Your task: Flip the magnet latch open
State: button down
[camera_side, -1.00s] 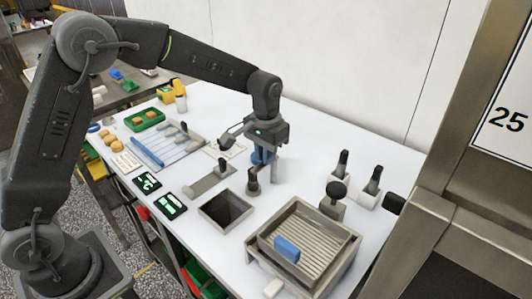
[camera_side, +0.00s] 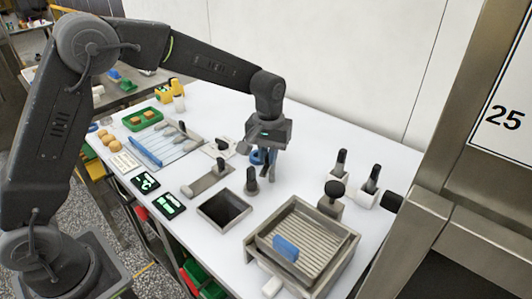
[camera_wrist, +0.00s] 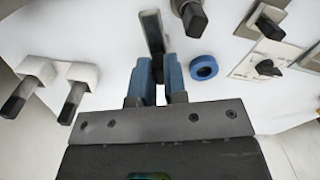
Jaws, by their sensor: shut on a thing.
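My gripper (camera_side: 267,172) points down over the middle of the white table. In the wrist view its blue fingers (camera_wrist: 158,70) are shut on a narrow grey metal piece (camera_wrist: 152,30), which reaches away from the fingertips. I cannot tell for certain whether this piece is the magnet latch. In the side view the fingers largely hide it. A blue ring (camera_wrist: 204,67) lies on the table close beside the fingers; in the side view it shows partly behind them (camera_side: 256,157).
A dark upright handle (camera_side: 252,182) stands near my gripper. White blocks with black handles (camera_side: 370,180) stand to the right. A square opening (camera_side: 224,210) and a metal tray with a ribbed mesh (camera_side: 312,243) lie in front. Plates with black knobs (camera_wrist: 270,25) are beyond the ring.

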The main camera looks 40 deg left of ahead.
jog(key=shift+w+d+n, duration=0.3)
jog(key=shift+w+n, duration=0.2)
jog(key=shift+n, duration=1.9)
jog(key=shift+w+d+n, duration=0.3)
jog(key=shift+w+n, duration=0.25)
jog(key=shift+n, duration=1.85)
jog(key=shift+w+d+n, duration=0.3)
jog(key=shift+w+n, duration=0.2)
jog(key=shift+n, duration=1.9)
jog(key=c, duration=1.2)
grip_release()
jog(key=shift+o, duration=0.2)
jog(key=shift+r, duration=0.1)
notch_tip(320, 180, up, 14)
